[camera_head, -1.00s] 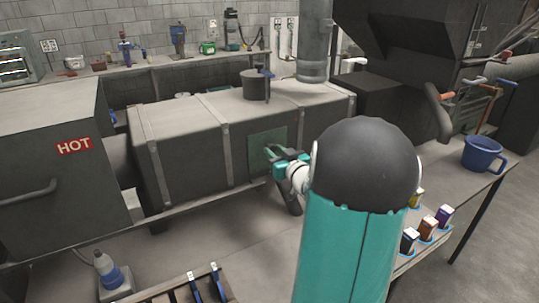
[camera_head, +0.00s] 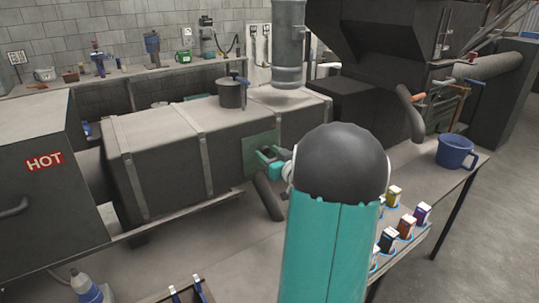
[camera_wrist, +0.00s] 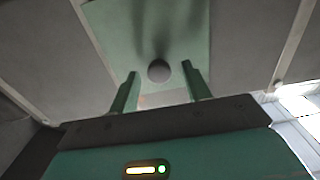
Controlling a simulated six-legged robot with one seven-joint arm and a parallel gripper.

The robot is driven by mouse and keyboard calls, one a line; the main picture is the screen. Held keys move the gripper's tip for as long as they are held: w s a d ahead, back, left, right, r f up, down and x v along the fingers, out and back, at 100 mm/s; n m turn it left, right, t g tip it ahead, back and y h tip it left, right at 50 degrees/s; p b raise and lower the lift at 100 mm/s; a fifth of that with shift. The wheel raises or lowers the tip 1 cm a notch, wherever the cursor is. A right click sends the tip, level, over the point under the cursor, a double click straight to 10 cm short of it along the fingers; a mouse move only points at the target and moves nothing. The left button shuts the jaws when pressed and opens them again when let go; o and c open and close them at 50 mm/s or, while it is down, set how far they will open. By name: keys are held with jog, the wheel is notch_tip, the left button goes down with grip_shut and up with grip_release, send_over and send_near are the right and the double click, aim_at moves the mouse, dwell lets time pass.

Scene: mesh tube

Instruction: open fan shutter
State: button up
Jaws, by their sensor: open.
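The fan shutter looks to be a green plate (camera_head: 259,143) on the side of the long grey duct (camera_head: 170,165). In the wrist view the plate (camera_wrist: 120,30) fills the upper middle and carries a round grey knob (camera_wrist: 159,70). My gripper (camera_wrist: 160,72) is open, with one green finger on each side of the knob and a visible gap to each. I cannot tell how deep the knob sits between them. In the head view my gripper (camera_head: 268,158) is at the plate, and my arm hides part of the duct's right end.
A box marked HOT (camera_head: 45,162) joins the duct at the left. A vertical pipe (camera_head: 289,45) rises at the duct's right end. A dark leg (camera_head: 268,197) slants below the plate. A blue mug (camera_head: 456,151) and several small boxes (camera_head: 406,226) sit on the right bench.

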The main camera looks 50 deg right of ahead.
jog(key=v, duration=1.4)
jog(key=shift+w, duration=0.1)
jog(key=w+a+r+g+h, duration=0.1)
jog(key=w+a+r+g, duration=0.2)
jog(key=w+a, duration=0.35)
jog(key=w+a+r+g+h, duration=0.15)
jog(key=w+a, duration=0.25)
jog(key=a, duration=0.5)
jog(key=s+a+f+n+g+y, duration=0.1)
jog(key=s+a+g+y, duration=0.2)
jog(key=a, duration=1)
jog(key=s+a+f+n+g+y, duration=0.2)
jog(key=s+a+g+y, duration=0.2)
jog(key=s+a, duration=0.5)
jog(key=a+y, duration=0.1)
jog(key=a, duration=0.4)
jog(key=shift+s+a+f+n, duration=0.25)
jog(key=shift+s+n, duration=0.05)
jog(key=shift+s, duration=0.1)
